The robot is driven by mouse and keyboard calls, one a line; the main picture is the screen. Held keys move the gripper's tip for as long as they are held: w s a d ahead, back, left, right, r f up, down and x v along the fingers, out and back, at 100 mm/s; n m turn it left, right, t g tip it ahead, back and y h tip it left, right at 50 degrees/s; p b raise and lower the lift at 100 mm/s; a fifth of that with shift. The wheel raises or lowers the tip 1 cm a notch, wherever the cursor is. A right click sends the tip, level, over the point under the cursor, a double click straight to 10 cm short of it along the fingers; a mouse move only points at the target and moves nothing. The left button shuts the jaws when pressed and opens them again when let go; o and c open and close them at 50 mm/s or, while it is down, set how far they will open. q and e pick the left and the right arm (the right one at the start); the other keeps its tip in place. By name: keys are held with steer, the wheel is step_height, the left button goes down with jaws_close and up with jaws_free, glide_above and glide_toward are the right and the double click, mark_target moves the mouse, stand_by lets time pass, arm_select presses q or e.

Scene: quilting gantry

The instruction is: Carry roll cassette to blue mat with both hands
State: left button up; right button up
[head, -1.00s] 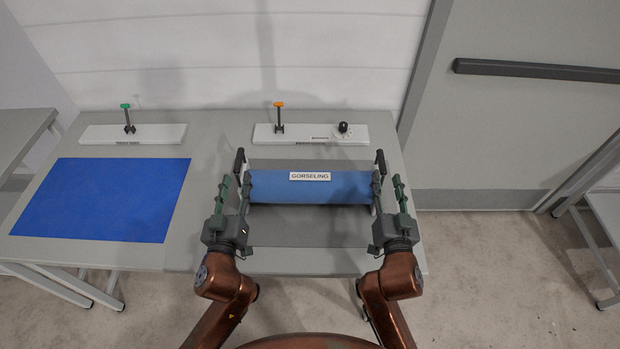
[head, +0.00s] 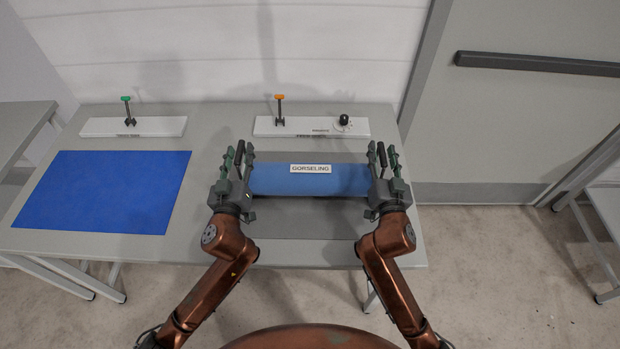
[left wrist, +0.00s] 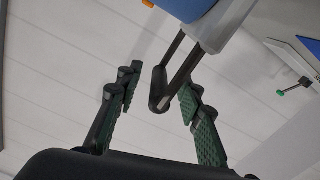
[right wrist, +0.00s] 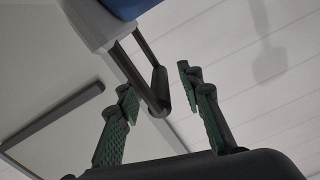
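The roll cassette (head: 312,181) is a blue roll labelled "GORSELING", lying on the right part of the table with a dark upright handle at each end. The blue mat (head: 105,190) lies flat and bare on the left part. My left gripper (head: 239,150) is open, its fingers on either side of the left handle. In the left wrist view this handle (left wrist: 159,88) stands between the green-padded fingers, nearer the right one. My right gripper (head: 382,150) is open around the right handle. In the right wrist view that handle (right wrist: 160,92) shows between the fingers, with gaps visible.
A dark grey mat (head: 305,225) lies under the cassette. Behind it is a white strip (head: 300,128) with an orange-topped post (head: 279,108) and black knob (head: 344,120). Another strip (head: 95,127) with a green-topped post (head: 127,110) stands behind the blue mat.

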arm_select(q)
steer(key=shift+c, duration=0.7)
arm_select(e)
steer(key=shift+c, duration=0.7)
arm_select(q)
jaws_close()
arm_select(e)
jaws_close()
arm_select(q)
steer(key=shift+r, duration=0.3)
arm_select(e)
steer(key=shift+r, duration=0.25)
